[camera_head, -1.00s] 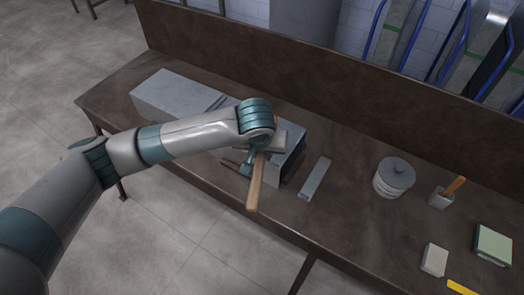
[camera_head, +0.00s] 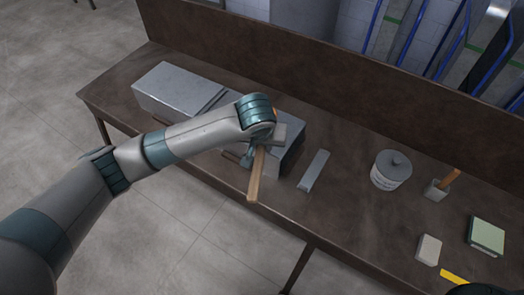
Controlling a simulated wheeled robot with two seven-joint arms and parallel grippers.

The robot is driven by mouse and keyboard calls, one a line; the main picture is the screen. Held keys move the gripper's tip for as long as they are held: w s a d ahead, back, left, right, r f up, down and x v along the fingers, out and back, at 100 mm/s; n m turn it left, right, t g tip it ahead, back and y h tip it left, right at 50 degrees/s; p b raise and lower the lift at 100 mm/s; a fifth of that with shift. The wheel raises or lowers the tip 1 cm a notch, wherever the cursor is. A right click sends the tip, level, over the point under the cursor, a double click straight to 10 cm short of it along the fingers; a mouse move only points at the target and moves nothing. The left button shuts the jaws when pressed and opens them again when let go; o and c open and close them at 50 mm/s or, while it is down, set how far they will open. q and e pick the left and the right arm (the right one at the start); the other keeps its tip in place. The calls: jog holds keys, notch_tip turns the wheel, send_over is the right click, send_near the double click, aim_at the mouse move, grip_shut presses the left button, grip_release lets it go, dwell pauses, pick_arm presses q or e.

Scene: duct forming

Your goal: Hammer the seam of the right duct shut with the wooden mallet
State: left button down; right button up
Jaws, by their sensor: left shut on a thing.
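The right duct (camera_head: 291,158) is a grey sheet-metal box on the brown workbench, largely hidden behind my left arm and gripper. The left duct (camera_head: 170,88) is a longer grey metal box at the bench's left end, and my forearm crosses in front of its near side. My left gripper (camera_head: 256,150) is over the right duct, shut on the wooden mallet (camera_head: 256,182). The mallet's pale handle sticks out below the gripper towards the bench's front edge. I cannot clearly make out the mallet head or the seam.
On the workbench (camera_head: 345,215), a grey metal bar (camera_head: 313,171) lies right of the duct. Further right are a lidded tin (camera_head: 391,172), a small holder (camera_head: 436,190), a pale block (camera_head: 429,249) and a green-topped box (camera_head: 487,235). A raised back panel (camera_head: 330,85) bounds the bench.

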pick_arm(q)
jog(key=shift+r, duration=0.25)
jog(key=shift+w, duration=0.1)
notch_tip(320, 180, down, 9)
jog(key=b, duration=0.3)
notch_tip(320, 180, up, 9)
jog(key=p, duration=0.3)
jog(key=shift+f, duration=0.1)
